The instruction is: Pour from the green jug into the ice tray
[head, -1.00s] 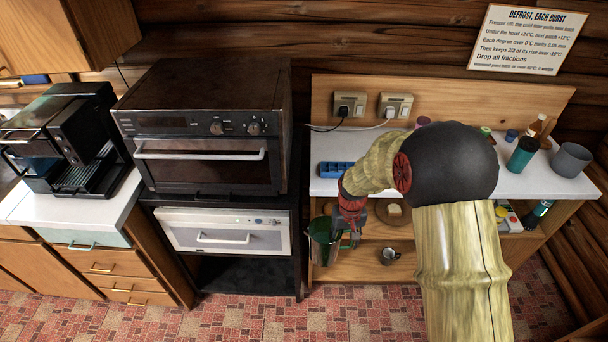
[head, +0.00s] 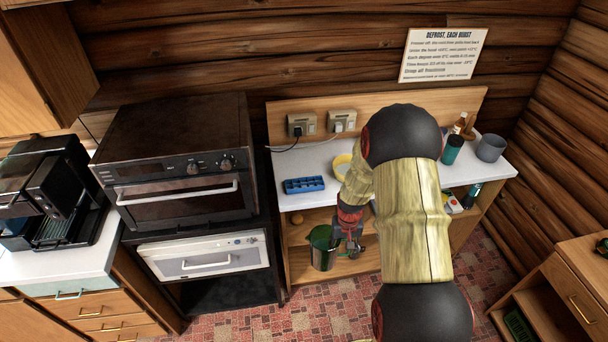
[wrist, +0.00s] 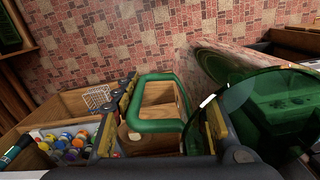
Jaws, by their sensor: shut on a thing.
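The green jug (head: 321,250), see-through with a green rim and handle, is in front of the cabinet's lower shelf in the head view, below the worktop and roughly upright. My gripper (head: 347,244) is shut on its handle. In the wrist view the green handle (wrist: 153,78) runs between my fingers and the clear body (wrist: 280,115) is at the right. What is inside the jug I cannot tell. The blue ice tray (head: 304,186) lies on the white worktop's left part, above and left of the jug, apart from it.
A yellow bowl (head: 342,165), partly hidden by my arm, stands right of the tray. A teal cup (head: 452,150) and grey cup (head: 490,148) stand at the worktop's right end. The black oven (head: 172,150) stands close on the left. Cords hang from the wall sockets (head: 301,125).

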